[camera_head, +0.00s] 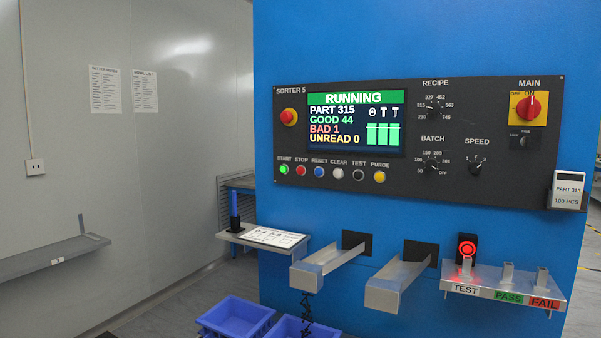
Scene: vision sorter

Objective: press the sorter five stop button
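The sorter five control panel (225,93) is not separate from a blue machine; its dark plate reads "SORTER 5" at upper left. The red stop button (301,170) sits in the lower row under the label "STOP", between the lit green start button (284,169) and the blue reset button (319,172). The screen (355,124) reads "RUNNING", part 315, good 44, bad 1, unread 0. Neither of my grippers is in view.
Two metal chutes (327,262) stick out below the panel. A test shelf (505,287) with a glowing red light is at the right. A small shelf (262,237) holds a paper sheet. Blue bins (236,317) stand on the floor. A wall shelf (50,258) is at the left.

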